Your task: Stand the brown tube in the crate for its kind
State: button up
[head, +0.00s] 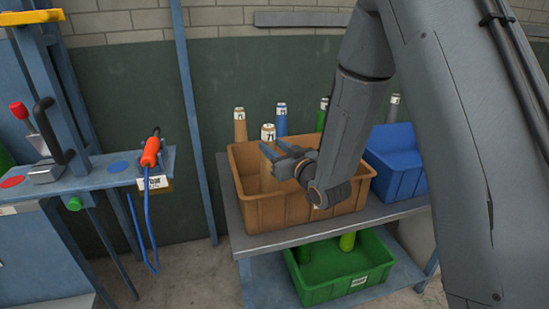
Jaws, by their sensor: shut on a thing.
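A brown tube (267,179) with a pale label marked 71 near its top stands upright inside the brown-orange crate (285,212) on the upper shelf, towards its left. My gripper (270,155) reaches in from the right, low over the crate, and is shut on the tube below its label. The tube's foot is hidden behind the crate's front wall, so I cannot tell whether it touches the floor of the crate.
A second brown tube (240,127), a blue tube (281,122), a green tube (321,119) and a grey tube (393,109) show behind. A blue crate (400,175) is at right. A green crate (345,284) sits below. A bench (95,178) with an orange-handled tool (151,152) is left.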

jog(key=shift+f, duration=1.7)
jog(key=shift+f, duration=0.15)
jog(key=o, duration=1.3)
jog(key=b+v, duration=0.1)
jog(key=v, duration=1.1)
